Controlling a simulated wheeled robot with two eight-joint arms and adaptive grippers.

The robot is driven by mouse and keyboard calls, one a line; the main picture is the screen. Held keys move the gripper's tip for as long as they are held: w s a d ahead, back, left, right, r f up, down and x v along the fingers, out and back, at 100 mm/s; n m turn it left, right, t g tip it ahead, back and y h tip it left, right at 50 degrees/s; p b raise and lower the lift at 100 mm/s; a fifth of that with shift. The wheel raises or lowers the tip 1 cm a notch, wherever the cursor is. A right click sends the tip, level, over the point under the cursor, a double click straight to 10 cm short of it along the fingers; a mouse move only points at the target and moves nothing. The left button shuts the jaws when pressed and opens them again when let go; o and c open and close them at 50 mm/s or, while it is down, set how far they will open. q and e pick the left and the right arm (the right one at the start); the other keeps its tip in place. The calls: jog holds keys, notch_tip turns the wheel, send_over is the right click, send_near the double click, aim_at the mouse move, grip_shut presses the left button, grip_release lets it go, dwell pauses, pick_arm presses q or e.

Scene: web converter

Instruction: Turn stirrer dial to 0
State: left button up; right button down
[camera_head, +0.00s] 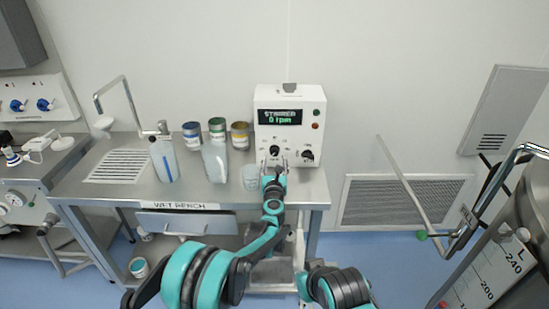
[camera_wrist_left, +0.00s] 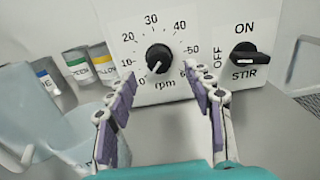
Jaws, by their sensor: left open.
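The white stirrer box (camera_head: 290,150) stands at the back right of the bench, and its display (camera_head: 280,117) reads "STIRRER 0 rpm". In the left wrist view the round black rpm dial (camera_wrist_left: 158,57) sits inside a scale with marks 10 to 50. Its white pointer line points down and slightly left, below the 10 mark. My left gripper (camera_head: 274,168) is in front of the box's lower left part. In the left wrist view the gripper (camera_wrist_left: 160,76) is open, its purple-padded fingers on either side below the dial, with nothing between them. Contact with the dial cannot be told.
A black STIR switch (camera_wrist_left: 250,60) is right of the dial, its handle lying level. A clear beaker (camera_head: 250,177), a bottle (camera_head: 215,162) and several labelled cans (camera_head: 217,130) stand left of the box. A metal vessel (camera_head: 500,260) is at the far right.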

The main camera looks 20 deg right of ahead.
pick_arm(q)
jog(key=v, duration=0.8)
jog(key=s+a+r+m+g+h, duration=0.3)
jog(key=s+a+r+m, duration=0.5)
jog(key=a+r+m, duration=0.7)
jog(key=s+a+f+m+g+y, duration=0.2)
jog(key=s+a+f+m, duration=0.3)
jog(key=s, duration=0.4)
jog(key=s+a+f+m+g+y, duration=0.3)
jog(key=s+a+f+m, duration=0.3)
jog(key=s+a, duration=0.3)
jog(key=s+a+f+m+g+y, duration=0.2)
jog(key=s+a+f+m+y, duration=0.1)
jog(key=s+a+f+m, duration=0.2)
jog(key=s+a+m, duration=0.2)
jog(key=s+a, duration=0.2)
jog(key=s, duration=0.1)
jog(key=shift+a+f, duration=0.2)
jog(key=shift+a, duration=0.05)
